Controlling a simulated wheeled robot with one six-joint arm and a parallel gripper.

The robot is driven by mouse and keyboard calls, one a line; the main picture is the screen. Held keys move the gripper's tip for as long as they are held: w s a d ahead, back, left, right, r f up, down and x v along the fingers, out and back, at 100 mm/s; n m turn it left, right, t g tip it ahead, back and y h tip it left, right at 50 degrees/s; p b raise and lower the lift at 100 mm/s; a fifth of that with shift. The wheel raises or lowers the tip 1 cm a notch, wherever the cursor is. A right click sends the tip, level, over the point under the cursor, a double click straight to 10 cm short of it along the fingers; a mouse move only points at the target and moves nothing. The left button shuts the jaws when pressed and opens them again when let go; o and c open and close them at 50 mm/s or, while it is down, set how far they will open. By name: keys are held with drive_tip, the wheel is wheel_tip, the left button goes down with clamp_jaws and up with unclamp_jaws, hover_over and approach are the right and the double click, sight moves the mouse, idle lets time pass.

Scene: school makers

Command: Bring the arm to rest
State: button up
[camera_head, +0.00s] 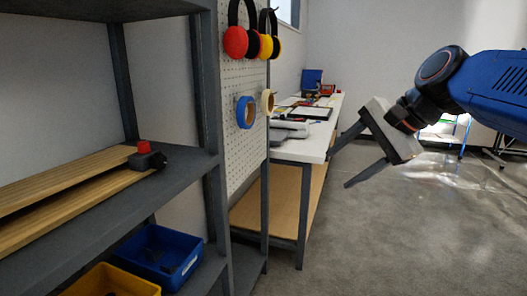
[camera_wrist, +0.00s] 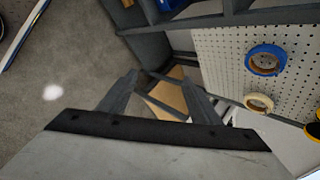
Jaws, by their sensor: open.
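My gripper (camera_head: 347,162) is at the end of my blue arm, on the right side of the head view. Its two dark fingers are spread apart with nothing between them. It hangs in the air over the floor, in front of the white-topped workbench as seen from the head. The wrist view also shows my gripper (camera_wrist: 165,95) with both fingers apart and empty. Part of the workbench shows behind the fingers there.
A grey shelf unit (camera_head: 190,165) holds wooden boards (camera_head: 65,187), a blue bin (camera_head: 160,257) and a yellow bin (camera_head: 110,282). A pegboard (camera_head: 240,150) carries ear defenders and tape rolls. The white-topped workbench (camera_head: 305,148) stands beyond. The grey floor (camera_head: 420,240) at right is clear.

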drive_tip(key=s+d+f+n+h, duration=0.2)
drive_tip(key=s+d+f+n, duration=0.1)
drive_tip(key=f, duration=0.5)
drive_tip(key=s+d+f+n+h, duration=0.2)
drive_tip(key=s+d+f+n, duration=0.2)
drive_tip(key=s+f, duration=0.4)
drive_tip(key=s+d+f+n+h, duration=0.2)
drive_tip(key=s+f, duration=0.4)
drive_tip(key=f, duration=0.3)
drive_tip(key=d+n, duration=0.1)
drive_tip(key=n, duration=0.1)
drive_tip(key=shift+d+n+g, duration=0.2)
drive_tip(key=shift+n+g, duration=0.1)
drive_tip(key=shift+g, duration=0.1)
drive_tip(key=shift+s+r, duration=0.1)
